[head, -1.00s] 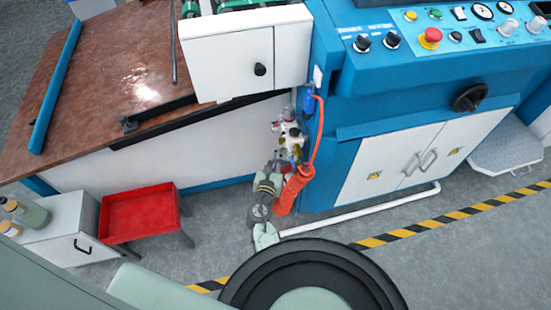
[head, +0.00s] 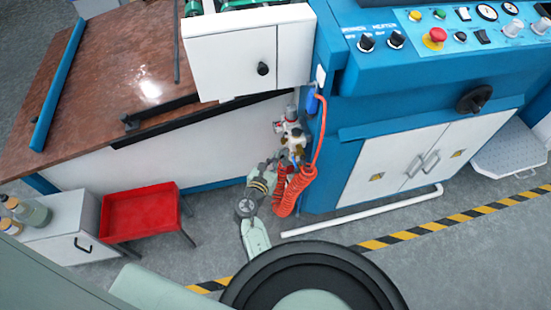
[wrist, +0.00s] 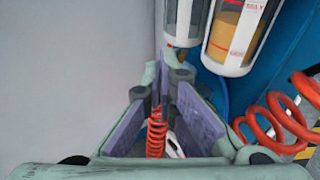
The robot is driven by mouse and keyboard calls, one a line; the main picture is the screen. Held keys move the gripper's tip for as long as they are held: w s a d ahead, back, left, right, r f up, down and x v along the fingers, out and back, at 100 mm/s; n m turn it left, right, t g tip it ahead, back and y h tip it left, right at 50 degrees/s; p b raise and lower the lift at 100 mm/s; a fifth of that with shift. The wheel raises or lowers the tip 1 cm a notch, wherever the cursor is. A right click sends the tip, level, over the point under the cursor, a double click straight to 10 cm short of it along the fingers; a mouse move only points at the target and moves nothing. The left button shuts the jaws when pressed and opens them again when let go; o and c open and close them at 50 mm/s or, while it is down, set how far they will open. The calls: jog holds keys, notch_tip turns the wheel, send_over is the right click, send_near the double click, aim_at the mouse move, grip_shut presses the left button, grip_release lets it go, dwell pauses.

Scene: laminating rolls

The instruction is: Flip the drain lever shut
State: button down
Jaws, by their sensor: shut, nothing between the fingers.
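Two clear filter bowls hang at the top of the wrist view: a left bowl (wrist: 184,20) and a larger right bowl (wrist: 240,35) with amber contents and red markings. My gripper (wrist: 167,72) is shut and empty, its fingertips just below the left bowl's underside. I cannot tell whether they touch it. The drain lever cannot be made out clearly; the fingertips cover the area under the left bowl. In the head view the air unit (head: 291,130) hangs on the machine's left side, and my arm reaches up to it from below, the fingertips too small to tell apart.
An orange coiled hose (head: 294,190) hangs beside my arm; its loops (wrist: 285,120) show at right in the wrist view. The blue machine (head: 335,150) is right of the unit. A red tray stand (head: 140,212) is left. Grey floor lies between.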

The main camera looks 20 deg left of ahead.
jog(key=shift+w+a+m+h, duration=0.1)
jog(key=shift+a+m+h, duration=0.2)
jog(key=shift+h, duration=0.2)
jog(key=w+a+m+h+b, duration=0.1)
jog(key=m+h, duration=0.1)
jog(key=w+a+m+g+h+b, duration=0.1)
jog(key=h, duration=0.1)
jog(key=w+a+m+g+h+b, duration=0.1)
jog(key=m+h, duration=0.1)
jog(key=h, duration=0.1)
jog(key=shift+w+a+m, duration=0.3)
jog(key=shift+w, duration=0.05)
jog(key=shift+s, duration=0.1)
